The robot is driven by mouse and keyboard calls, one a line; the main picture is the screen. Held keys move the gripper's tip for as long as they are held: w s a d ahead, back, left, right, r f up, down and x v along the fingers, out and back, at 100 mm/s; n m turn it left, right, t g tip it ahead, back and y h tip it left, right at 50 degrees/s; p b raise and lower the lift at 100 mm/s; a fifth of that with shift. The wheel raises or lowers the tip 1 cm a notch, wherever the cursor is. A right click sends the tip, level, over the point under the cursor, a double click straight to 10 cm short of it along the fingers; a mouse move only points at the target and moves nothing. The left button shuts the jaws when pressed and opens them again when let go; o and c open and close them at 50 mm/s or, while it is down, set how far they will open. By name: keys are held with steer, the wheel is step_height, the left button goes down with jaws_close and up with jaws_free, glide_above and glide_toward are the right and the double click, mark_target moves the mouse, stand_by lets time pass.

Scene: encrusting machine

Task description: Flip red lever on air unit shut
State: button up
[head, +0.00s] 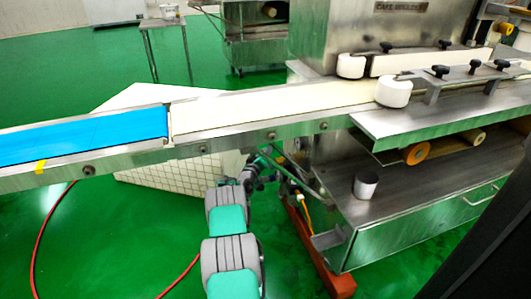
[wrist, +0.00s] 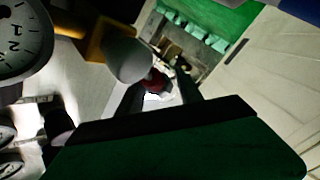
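In the wrist view, a small dark red part, which looks like the red lever (wrist: 156,81), shows between and beyond my fingertips. A grey rounded cup of the air unit (wrist: 125,60) stands just left of it and partly covers it. My gripper (wrist: 162,85) has its two dark fingers apart, one on each side of the red part. I cannot tell whether either finger touches it. In the head view, my arm reaches under the conveyor edge. The gripper's fingers and the lever are too small or hidden to make out there.
A round pressure gauge (wrist: 20,40) and a yellow-brown fitting (wrist: 100,40) are close at the left of the wrist view. In the head view, the conveyor (head: 250,108) crosses above my arm's end. The machine's steel shelf (head: 420,195) stands right. A red hose (head: 45,235) lies on the floor.

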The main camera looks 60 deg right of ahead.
jaws_close()
stand_by(1.1)
